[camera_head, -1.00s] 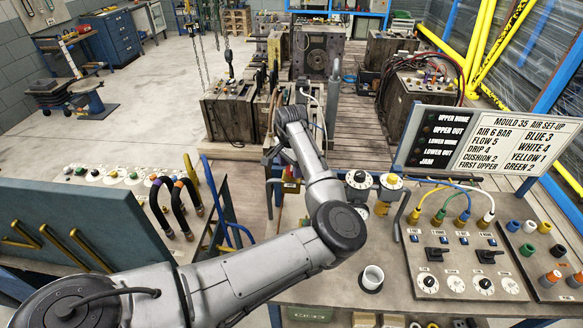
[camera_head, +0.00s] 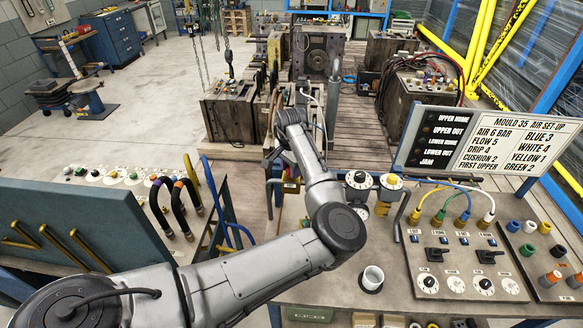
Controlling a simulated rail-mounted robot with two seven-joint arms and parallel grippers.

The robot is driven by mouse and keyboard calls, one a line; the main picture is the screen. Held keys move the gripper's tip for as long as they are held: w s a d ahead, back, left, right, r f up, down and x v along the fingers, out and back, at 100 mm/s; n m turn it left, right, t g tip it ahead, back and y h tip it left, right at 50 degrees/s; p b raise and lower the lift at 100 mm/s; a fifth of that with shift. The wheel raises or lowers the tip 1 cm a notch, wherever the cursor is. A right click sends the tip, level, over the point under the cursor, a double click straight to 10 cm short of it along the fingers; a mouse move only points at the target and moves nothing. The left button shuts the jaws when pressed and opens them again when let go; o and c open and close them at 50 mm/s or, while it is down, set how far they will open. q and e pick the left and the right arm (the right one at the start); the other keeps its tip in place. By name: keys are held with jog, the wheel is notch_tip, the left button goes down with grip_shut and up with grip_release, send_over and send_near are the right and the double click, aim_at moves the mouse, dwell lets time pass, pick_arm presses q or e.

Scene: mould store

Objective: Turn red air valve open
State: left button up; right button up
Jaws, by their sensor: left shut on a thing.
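My left gripper (camera_head: 275,158) is at the far edge of the bench, beyond the end of my grey arm. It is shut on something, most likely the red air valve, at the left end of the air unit. My own wrist and forearm cover most of the valve, so its handle angle cannot be told. A small reddish and brass-coloured part (camera_head: 291,186) shows just below the gripper. My right gripper is not in view.
A control panel (camera_head: 462,262) with black switches, dials and coloured hoses fills the right of the bench. A set-up board (camera_head: 487,140) stands behind it. Black bent hoses (camera_head: 180,208) rise from the left-hand unit.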

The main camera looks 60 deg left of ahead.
pick_arm(q)
jog(key=shift+r+p, duration=0.2)
jog(key=shift+p, duration=0.35)
jog(key=n+p, duration=0.7)
jog(key=p, duration=0.2)
jog(key=shift+n+p, duration=0.35)
jog(key=shift+n, duration=0.05)
jog(key=n+p, duration=0.3)
jog(key=n, duration=0.1)
jog(key=n+p, duration=0.2)
jog(key=n, duration=0.2)
jog(key=shift+f, duration=0.1)
jog(key=shift+n+p, duration=0.3)
jog(key=shift+n, duration=0.7)
jog(key=o, duration=0.9)
jog(key=shift+f, duration=0.1)
